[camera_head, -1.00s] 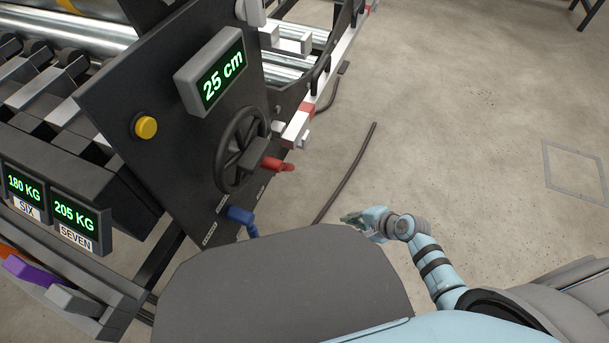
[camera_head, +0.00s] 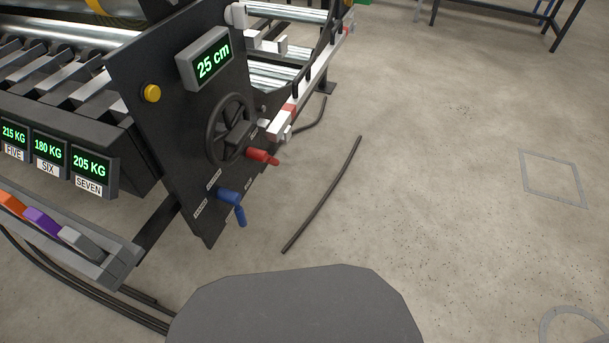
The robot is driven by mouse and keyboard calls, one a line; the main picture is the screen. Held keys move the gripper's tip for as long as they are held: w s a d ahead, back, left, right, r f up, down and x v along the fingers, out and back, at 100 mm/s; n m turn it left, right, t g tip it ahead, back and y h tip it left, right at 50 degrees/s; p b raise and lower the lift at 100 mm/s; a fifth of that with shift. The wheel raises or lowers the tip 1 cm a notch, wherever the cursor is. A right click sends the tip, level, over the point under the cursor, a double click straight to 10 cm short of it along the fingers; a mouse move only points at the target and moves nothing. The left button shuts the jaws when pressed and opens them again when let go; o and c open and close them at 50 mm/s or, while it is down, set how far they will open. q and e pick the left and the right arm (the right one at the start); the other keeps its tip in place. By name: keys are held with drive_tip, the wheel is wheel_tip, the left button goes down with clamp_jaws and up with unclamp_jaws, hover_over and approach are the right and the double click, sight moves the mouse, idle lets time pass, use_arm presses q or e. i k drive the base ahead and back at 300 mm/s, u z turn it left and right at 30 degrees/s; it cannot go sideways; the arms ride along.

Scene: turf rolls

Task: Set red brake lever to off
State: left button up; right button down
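The red brake lever (camera_head: 262,156) sticks out to the right from the black control panel (camera_head: 160,130), just below and right of the black handwheel (camera_head: 229,129). It lies close to level, with its tip pointing right and slightly down. A small label beside it is too small to read. A blue lever (camera_head: 231,200) sits lower on the same panel, its handle hanging down. Neither of my grippers is in view, and nothing touches the red lever.
A display reading 25 cm (camera_head: 205,59) and a yellow button (camera_head: 152,93) are on the panel. A roller machine with weight displays (camera_head: 94,172) extends left. A dark bar (camera_head: 323,194) lies on the floor right of the panel. The floor farther right is largely clear.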

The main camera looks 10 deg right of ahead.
sight(252, 154)
drive_tip(key=z, duration=0.3)
drive_tip(key=i, duration=0.8)
drive_tip(key=u, duration=1.05)
